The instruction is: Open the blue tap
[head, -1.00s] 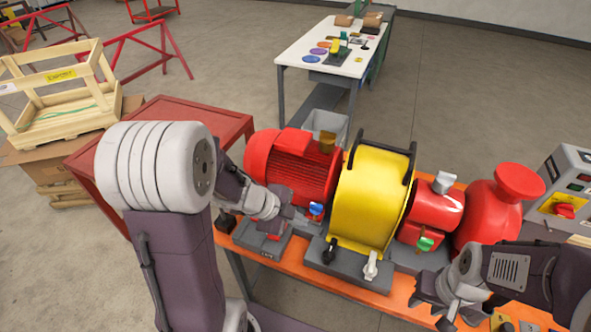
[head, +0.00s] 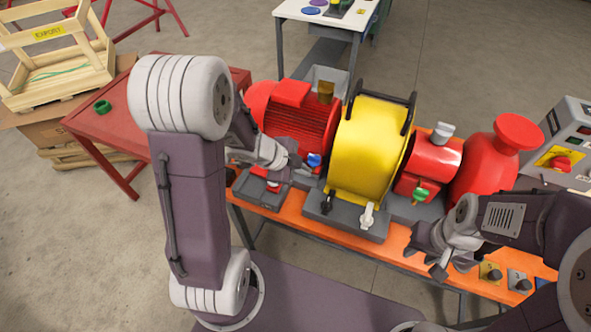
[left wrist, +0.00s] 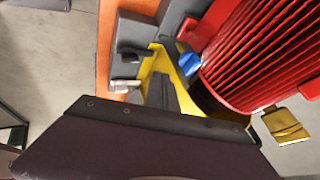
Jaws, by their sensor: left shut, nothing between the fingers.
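The blue tap (head: 314,160) sits at the foot of the red ribbed motor (head: 300,118), on its near side. It also shows in the left wrist view (left wrist: 189,63), just beside the motor's ribs. My left gripper (head: 299,166) is shut and empty, its tips close to the left of the blue tap. I cannot tell whether they touch it. In the left wrist view my own dark housing covers the lower part. My right gripper (head: 428,258) looks open and empty, over the front edge of the orange bench (head: 285,215).
A black tap (head: 327,203) and a white tap (head: 367,216) stand before the yellow guard (head: 368,145). A green tap (head: 420,195) is farther right. A red tap lies near my left gripper. A control box (head: 570,145) stands at the right. The floor in front is clear.

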